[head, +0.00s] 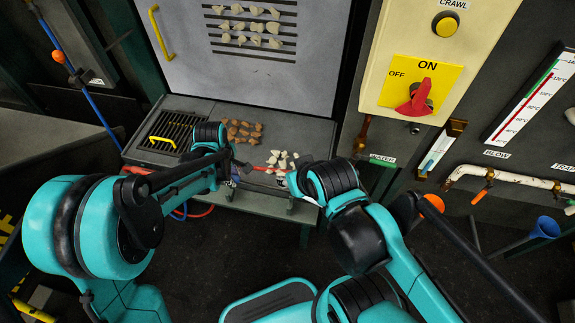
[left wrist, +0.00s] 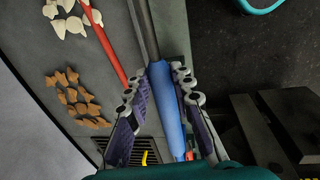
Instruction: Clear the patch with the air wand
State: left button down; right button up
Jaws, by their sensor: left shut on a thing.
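My left gripper (head: 236,174) is low over the front of the grey ledge (head: 205,108), partly hidden by my arm. In the left wrist view its fingers (left wrist: 165,85) are shut around the blue handle of a wand (left wrist: 165,100). The wand's dark grey shaft runs toward the top of that view. Several brown chips (head: 242,130) lie on the ledge, and also show in the left wrist view (left wrist: 75,97). Several cream chips (head: 281,160) lie to their right, also in the left wrist view (left wrist: 72,18). My right gripper cannot be made out.
A red rod or hose (left wrist: 104,42) lies beside the cream chips. A dark grate (head: 172,132) with a yellow handle is at the ledge's left. A slotted panel (head: 245,75) with pale chips stands behind. A red switch (head: 415,98) and a pale pipe (head: 510,177) are right.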

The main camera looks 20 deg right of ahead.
pick_arm(q)
jog(key=shift+a, duration=0.1)
jog(key=s+a+m, duration=0.2)
jog(key=a+m, duration=0.3)
jog(key=a, duration=0.6)
jog(key=s+a+m+g, duration=0.1)
jog(key=a+m, duration=0.4)
jog(key=a, duration=0.6)
jog(key=shift+s+r+m+h, duration=0.3)
jog(key=shift+s+m+h, duration=0.1)
jog(key=shift+s, duration=0.35)
